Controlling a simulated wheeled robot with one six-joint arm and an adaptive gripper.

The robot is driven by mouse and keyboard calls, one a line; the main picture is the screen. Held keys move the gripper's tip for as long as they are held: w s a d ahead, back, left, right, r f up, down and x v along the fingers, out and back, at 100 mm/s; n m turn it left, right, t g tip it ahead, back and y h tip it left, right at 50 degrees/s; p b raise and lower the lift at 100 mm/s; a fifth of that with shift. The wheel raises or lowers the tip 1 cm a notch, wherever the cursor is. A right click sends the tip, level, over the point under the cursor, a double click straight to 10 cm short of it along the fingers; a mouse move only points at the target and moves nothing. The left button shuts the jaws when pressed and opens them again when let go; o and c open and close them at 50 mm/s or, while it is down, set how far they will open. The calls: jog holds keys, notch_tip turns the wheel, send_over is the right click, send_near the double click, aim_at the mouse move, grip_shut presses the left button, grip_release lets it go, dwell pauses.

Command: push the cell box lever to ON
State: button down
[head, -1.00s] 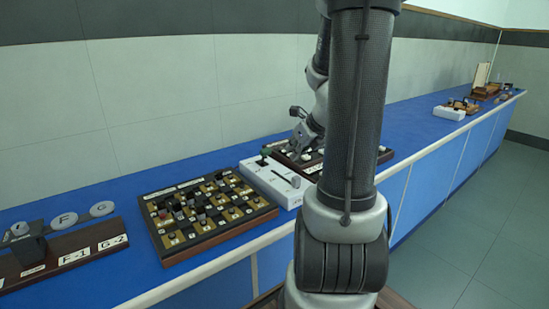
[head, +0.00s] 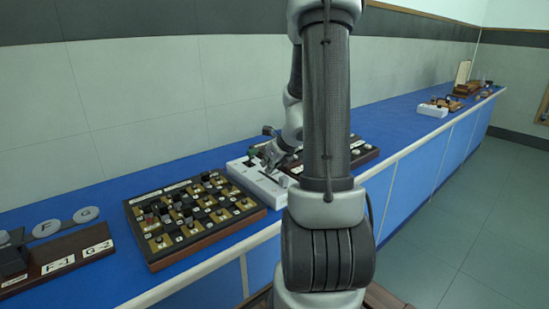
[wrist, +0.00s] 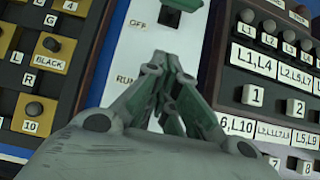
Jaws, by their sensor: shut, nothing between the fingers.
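The cell box (head: 254,186) is a white box on the blue bench, and its white top (wrist: 112,62) fills the middle of the wrist view. Its lever (wrist: 184,5) is dark green and stands in a dark slot at the top edge, beside the label OFF; its upper part is cut off. The green knob (head: 252,152) also shows in the head view. My gripper (head: 270,157) is over the box. In the wrist view my gripper (wrist: 166,62) has its fingers together and empty, below the lever and apart from it in the picture.
A black and gold board (head: 190,215) with dark pegs stands left of the box. A dark panel (wrist: 225,75) with labelled keys and round knobs is close on the right. Farther left is a wooden stand (head: 70,262) with discs. The bench is clear behind the box.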

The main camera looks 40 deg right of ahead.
aim_at(253, 150)
jog(key=shift+w+r, duration=0.25)
jog(key=shift+w, duration=0.4)
jog(key=shift+w+r, duration=0.2)
jog(key=shift+w, duration=0.45)
jog(key=shift+w+r, duration=0.25)
jog(key=shift+w, duration=0.4)
jog(key=shift+w+r, duration=0.4)
jog(key=shift+r, duration=0.05)
jog(key=shift+w+r, duration=0.25)
jog(key=shift+r, duration=0.05)
jog(key=shift+w+r, duration=0.6)
jog(key=shift+w, duration=0.25)
jog(key=shift+w+r, duration=0.25)
jog(key=shift+w, duration=0.45)
jog(key=shift+w+r, duration=0.25)
jog(key=shift+w, duration=0.4)
